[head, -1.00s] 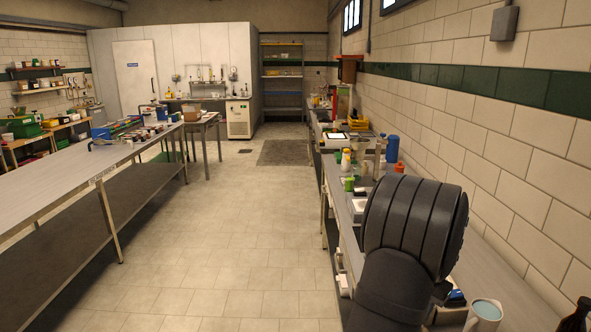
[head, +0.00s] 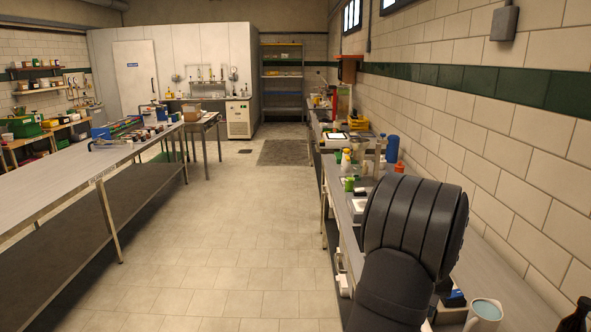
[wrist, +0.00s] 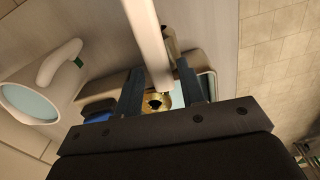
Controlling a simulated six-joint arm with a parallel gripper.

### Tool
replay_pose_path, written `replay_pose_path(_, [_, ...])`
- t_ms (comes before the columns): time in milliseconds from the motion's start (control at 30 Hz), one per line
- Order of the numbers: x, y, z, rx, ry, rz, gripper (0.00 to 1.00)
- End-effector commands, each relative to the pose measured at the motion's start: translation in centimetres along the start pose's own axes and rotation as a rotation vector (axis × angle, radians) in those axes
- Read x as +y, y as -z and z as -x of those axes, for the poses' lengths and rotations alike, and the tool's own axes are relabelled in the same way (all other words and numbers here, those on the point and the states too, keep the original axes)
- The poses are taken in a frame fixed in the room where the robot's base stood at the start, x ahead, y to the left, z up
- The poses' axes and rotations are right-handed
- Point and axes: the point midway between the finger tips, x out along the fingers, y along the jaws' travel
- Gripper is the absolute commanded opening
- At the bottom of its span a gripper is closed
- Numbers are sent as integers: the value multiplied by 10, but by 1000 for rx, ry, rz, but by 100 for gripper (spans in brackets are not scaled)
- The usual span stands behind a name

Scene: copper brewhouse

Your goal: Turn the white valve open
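The white valve shows in the wrist view as a long white lever (wrist: 150,48). It runs down from the top edge to a brass fitting (wrist: 154,103) with a dark hole. My gripper (wrist: 160,82) has its two dark fingers apart, one on each side of the lever's lower end. A gap shows between the lever and the left finger; the right finger is close to the lever, and I cannot tell if it touches. In the head view my arm hides the valve and the gripper.
A white mug with a pale blue inside (head: 484,314) stands on the right bench near my arm; it also shows in the wrist view (wrist: 45,110). A dark bottle (head: 577,314) is at the lower right corner. Bottles and tools crowd the bench beyond my arm. The floor aisle is clear.

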Motion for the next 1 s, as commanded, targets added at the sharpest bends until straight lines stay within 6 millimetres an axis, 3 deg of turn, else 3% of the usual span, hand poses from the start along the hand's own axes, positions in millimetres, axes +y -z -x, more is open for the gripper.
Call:
replay_pose_path(233, [0, 0, 4, 1, 0, -2, 36])
replay_pose_path(700, [0, 0, 56, 1, 0, -3, 36])
replay_pose_path(1000, [0, 0, 60, -1, 1, -3, 36])
